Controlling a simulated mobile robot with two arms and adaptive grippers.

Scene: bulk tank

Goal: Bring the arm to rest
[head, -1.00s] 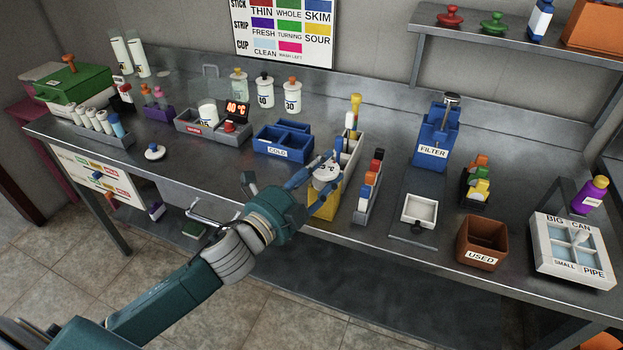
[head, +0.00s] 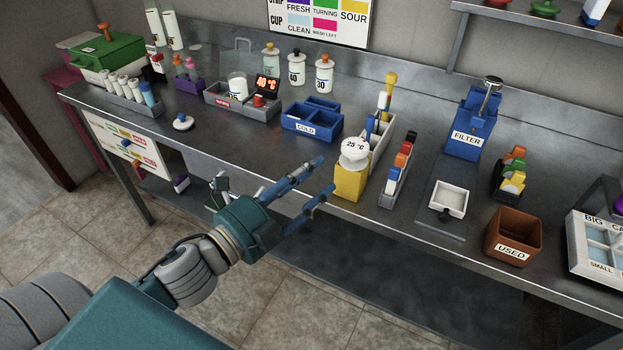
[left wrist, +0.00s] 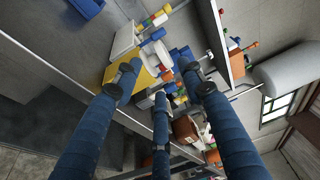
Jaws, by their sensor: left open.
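My left gripper (head: 318,182) is open and empty, with its blue fingers spread in front of the steel bench's front edge. The fingers point right, toward a yellow block (head: 351,184) that carries a white round piece reading 25 °C (head: 355,148). A gap shows between the fingertips and the yellow block. In the left wrist view the fingers (left wrist: 165,82) are spread with nothing between them, and the yellow block (left wrist: 117,73) shows beyond them. My right gripper is not in view.
The steel bench (head: 258,155) holds a blue COLD box (head: 300,124), a rack of coloured pieces (head: 396,175), a blue FILTER stand (head: 466,138), a white tray (head: 449,199) and a brown USED bin (head: 512,237). Open floor (head: 65,240) lies in front of the bench at left.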

